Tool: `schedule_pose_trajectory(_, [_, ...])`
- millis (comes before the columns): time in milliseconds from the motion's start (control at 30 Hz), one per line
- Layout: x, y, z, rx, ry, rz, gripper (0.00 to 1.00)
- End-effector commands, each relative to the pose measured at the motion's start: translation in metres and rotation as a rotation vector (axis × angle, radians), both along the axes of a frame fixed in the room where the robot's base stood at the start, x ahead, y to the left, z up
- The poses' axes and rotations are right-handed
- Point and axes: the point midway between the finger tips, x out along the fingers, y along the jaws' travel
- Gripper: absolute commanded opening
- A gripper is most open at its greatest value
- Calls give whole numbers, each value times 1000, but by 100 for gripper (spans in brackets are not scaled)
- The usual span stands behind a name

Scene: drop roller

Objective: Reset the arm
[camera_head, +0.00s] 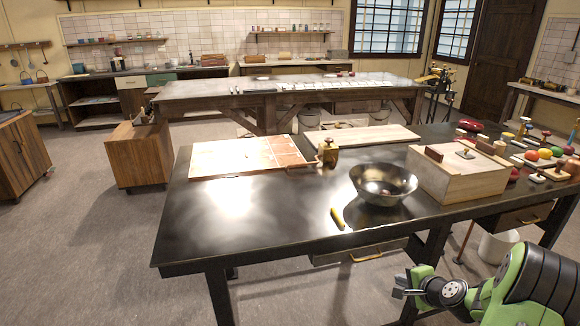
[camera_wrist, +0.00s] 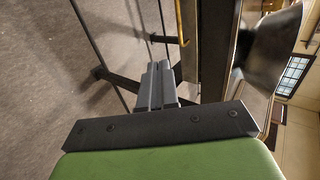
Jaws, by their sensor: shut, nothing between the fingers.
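My gripper (camera_head: 398,286) is at the lower right of the head view, on my green and black arm. It is beside the front edge of the dark table (camera_head: 250,235) and apart from it. Its grey fingers (camera_wrist: 158,86) are together in the middle of the wrist view, with nothing between them. The wrist view is turned sideways and shows the floor, table legs and a drawer handle past the fingers.
A metal bowl (camera_head: 383,184), a yellow object (camera_head: 337,219), a wooden box (camera_head: 462,172) and a tiled board (camera_head: 245,156) are on the table. A drawer (camera_head: 355,254) with a brass handle is under its front edge.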

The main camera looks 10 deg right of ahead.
Motion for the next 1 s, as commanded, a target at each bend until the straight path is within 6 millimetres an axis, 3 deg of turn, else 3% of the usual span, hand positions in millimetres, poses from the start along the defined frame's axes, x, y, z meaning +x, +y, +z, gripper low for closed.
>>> schedule_pose_trajectory(67, [4, 18, 19, -50, 17, 67, 0])
schedule_pose_trajectory(167, [3, 64, 62, -188, 79, 244, 0])
schedule_pose_trajectory(267, [-15, 120, 109, -363, 153, 450, 0])
schedule_pose_trajectory(367, [-47, 170, 152, -536, 217, 638, 0])
schedule_pose_trajectory(500, [-115, 225, 202, -754, 281, 862, 0])
schedule_pose_trajectory(600, [-171, 249, 225, -881, 305, 996, 0])
schedule_pose_trajectory(733, [-230, 260, 237, -981, 314, 1118, 0])
schedule_pose_trajectory(833, [-253, 261, 237, -1012, 316, 1166, 0])
schedule_pose_trajectory(1000, [-260, 261, 235, -1019, 319, 1182, 0])
